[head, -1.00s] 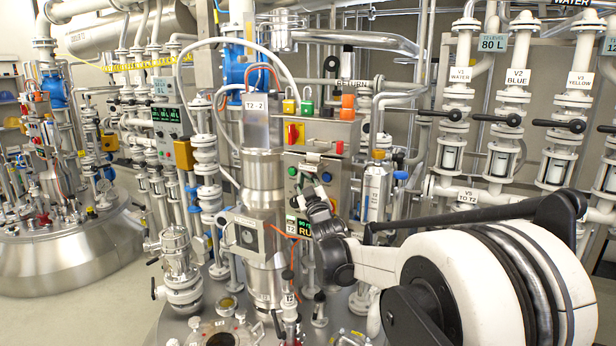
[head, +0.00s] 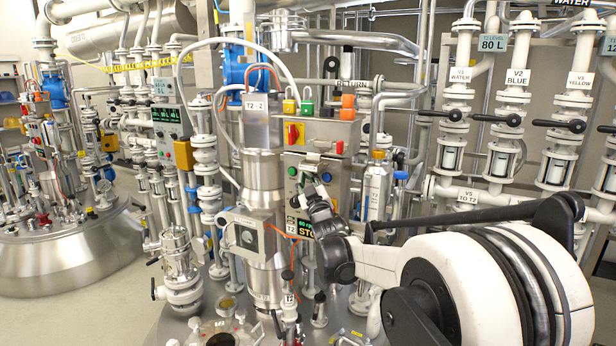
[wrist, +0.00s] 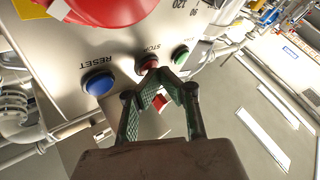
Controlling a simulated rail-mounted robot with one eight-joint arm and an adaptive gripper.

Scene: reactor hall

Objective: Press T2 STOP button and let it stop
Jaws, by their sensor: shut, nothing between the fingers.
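In the wrist view the red STOP button (wrist: 147,62) sits on a metal control panel, between the blue RESET button (wrist: 98,84) and a green button (wrist: 181,54). My gripper (wrist: 154,76) is shut and empty, its fingertips at the STOP button, apparently touching it. In the head view my gripper (head: 311,189) reaches the front of the T2 control box (head: 321,164); my wrist hides part of the box. The small display (head: 304,227) below reads "60" and "STO", its right end hidden by my arm.
A large red knob (wrist: 112,8) is close to the buttons in the wrist view. The T2-2 column (head: 262,175) stands left of the box. Valves V1, V2 and V3 (head: 579,95) line the right wall. An orange cable (head: 283,231) hangs near the display.

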